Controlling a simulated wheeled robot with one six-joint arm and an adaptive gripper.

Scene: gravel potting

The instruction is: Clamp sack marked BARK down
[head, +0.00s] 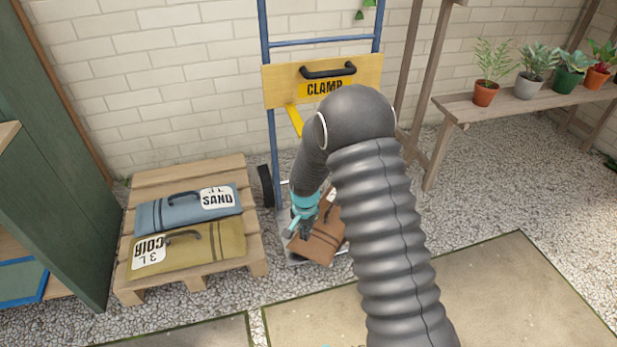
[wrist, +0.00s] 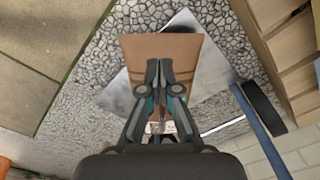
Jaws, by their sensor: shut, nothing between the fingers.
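The brown sack (head: 325,243) lies on the metal toe plate (head: 300,261) of a blue hand truck (head: 272,150). Its label is mostly hidden by my arm, so I cannot read BARK. The yellow clamp board (head: 284,86), marked CLAMP with a black handle (head: 328,71), sits high on the truck's rails, well above the sack. My gripper (head: 300,232) is shut and empty, low over the sack. In the wrist view my shut fingers (wrist: 159,64) lie in front of the brown sack (wrist: 133,50), and the plate (wrist: 212,72) shows around it. I cannot tell whether they touch it.
A wooden pallet (head: 190,170) left of the truck holds a blue SAND sack (head: 160,214) and an olive COIR sack (head: 215,243). A bench (head: 460,108) with several potted plants stands at right. A green cabinet (head: 50,130) is at far left. Gravel and paving slabs lie clear in front.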

